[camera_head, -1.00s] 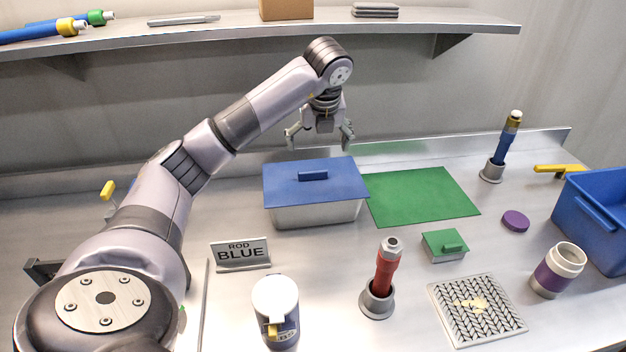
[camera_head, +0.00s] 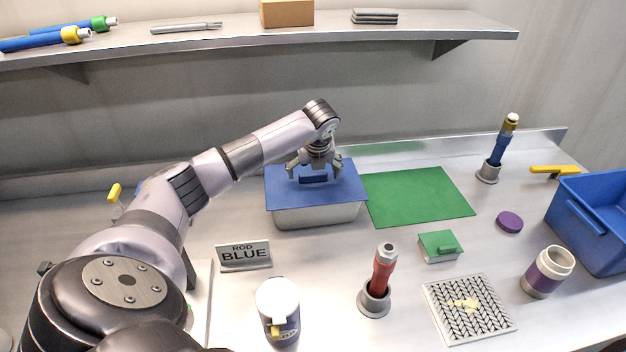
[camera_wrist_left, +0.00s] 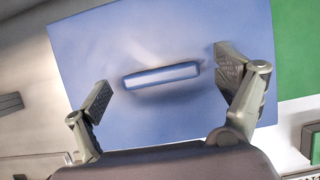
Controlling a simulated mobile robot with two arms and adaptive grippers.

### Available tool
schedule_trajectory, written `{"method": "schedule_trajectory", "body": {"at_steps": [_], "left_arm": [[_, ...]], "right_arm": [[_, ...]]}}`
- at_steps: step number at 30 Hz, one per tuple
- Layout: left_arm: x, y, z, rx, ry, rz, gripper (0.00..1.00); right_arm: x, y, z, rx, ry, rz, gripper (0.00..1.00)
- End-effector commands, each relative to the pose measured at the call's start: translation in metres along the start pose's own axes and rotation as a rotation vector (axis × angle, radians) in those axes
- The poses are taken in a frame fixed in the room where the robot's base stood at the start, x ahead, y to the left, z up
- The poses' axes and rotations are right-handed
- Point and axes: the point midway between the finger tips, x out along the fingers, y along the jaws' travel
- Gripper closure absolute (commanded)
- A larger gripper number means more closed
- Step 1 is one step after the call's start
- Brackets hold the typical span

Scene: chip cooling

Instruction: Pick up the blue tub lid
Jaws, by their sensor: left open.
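The blue tub lid (camera_head: 335,195) lies flat on the metal tub (camera_head: 318,216) near the back of the counter. It has a raised blue bar handle (camera_head: 313,179) in its middle. My left gripper (camera_head: 314,176) is open just above the lid, at the handle. In the left wrist view the lid (camera_wrist_left: 160,40) fills most of the picture. The handle (camera_wrist_left: 161,76) lies between the two spread fingers of the left gripper (camera_wrist_left: 163,90), with a gap on each side. The fingers do not touch the handle there. My right gripper is not in view.
A green mat (camera_head: 415,196) lies right of the tub. A "ROD BLUE" sign (camera_head: 243,254), a white-topped jar (camera_head: 278,305) and a red rod in a holder (camera_head: 381,280) stand in front. A shelf (camera_head: 250,36) runs above the back. A blue bin (camera_head: 590,225) stands at the right.

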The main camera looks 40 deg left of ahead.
Motion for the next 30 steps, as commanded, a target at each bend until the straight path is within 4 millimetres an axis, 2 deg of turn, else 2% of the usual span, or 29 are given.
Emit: {"method": "schedule_trajectory", "body": {"at_steps": [4,27,30], "left_arm": [[0.0002,-0.0001,-0.0002,0.000,0.000,0.000,0.10],[-0.0004,0.0000,0.0001,-0.001,0.000,0.000,0.61],[-0.0007,-0.0001,0.0004,-0.001,-0.001,-0.001,0.64]], "right_arm": [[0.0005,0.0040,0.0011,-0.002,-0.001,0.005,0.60],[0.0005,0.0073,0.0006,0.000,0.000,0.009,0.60],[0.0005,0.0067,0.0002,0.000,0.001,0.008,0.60]]}}
